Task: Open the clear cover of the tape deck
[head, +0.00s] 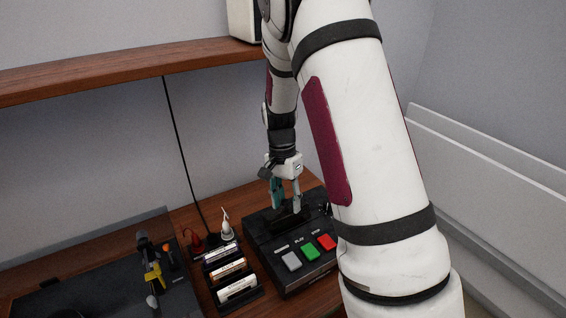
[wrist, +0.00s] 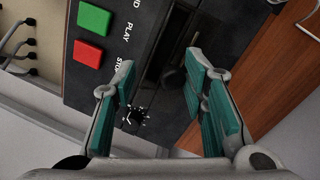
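The tape deck is a black box (head: 276,250) on the wooden table, with a grey, a green (head: 310,251) and a red button (head: 327,242) on its front part. The deck also fills much of the wrist view (wrist: 128,60). A dark, glossy recessed strip (wrist: 165,45) there seems to be the cover area; whether the clear cover is shut I cannot tell. My gripper (head: 287,202) is over the back part of the deck, pointing down. Its teal-padded fingers (wrist: 160,72) are apart with nothing visibly held between them. Contact with the deck is unclear.
A rack of several cassettes (head: 227,268) stands left of the deck, with a red plug (head: 195,240) and a white plug (head: 227,229) behind. A turntable (head: 90,285) is further left. A wooden shelf (head: 130,68) runs above. A white radiator (head: 490,165) is at right.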

